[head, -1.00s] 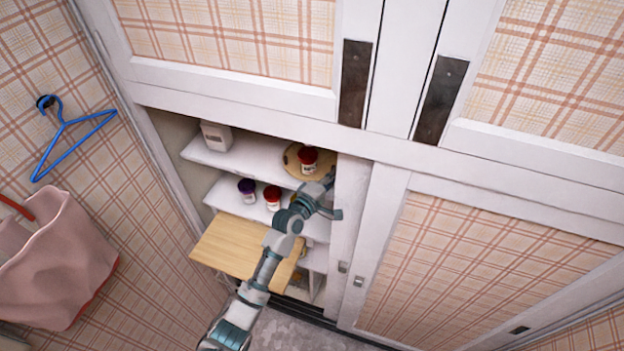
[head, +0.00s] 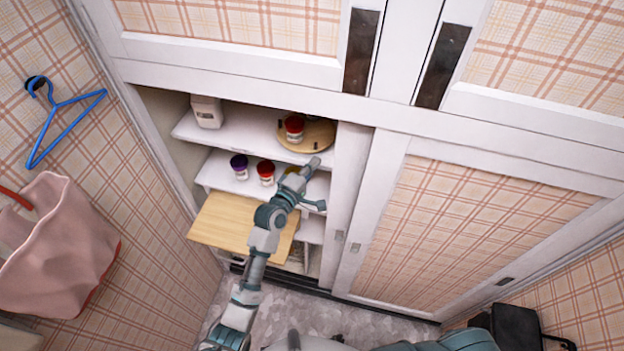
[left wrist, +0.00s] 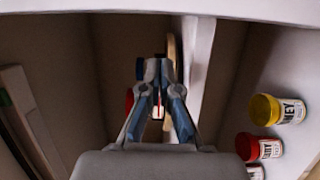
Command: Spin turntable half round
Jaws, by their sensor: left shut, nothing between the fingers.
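The turntable (head: 322,137) is a round wooden disc with dark marks on the upper cupboard shelf. A red-lidded jar (head: 294,128) stands on its left part. In the left wrist view, turned sideways, the turntable's edge (left wrist: 172,58) shows beyond the fingers, with a red lid (left wrist: 129,100) and a dark blue patch (left wrist: 140,68) partly hidden. My left gripper (head: 312,165) is shut and empty, just in front of and below the disc's front edge. It also shows in the left wrist view (left wrist: 158,72). I cannot tell whether it touches the disc. My right gripper is out of view.
A purple-lidded jar (head: 239,166) and a red-lidded jar (head: 266,173) stand on the shelf below; a yellow-lidded jar (left wrist: 265,110) shows in the wrist view. A white container (head: 207,111) stands upper left. A wooden board (head: 225,228) juts out below. The door panel (head: 350,180) borders the right.

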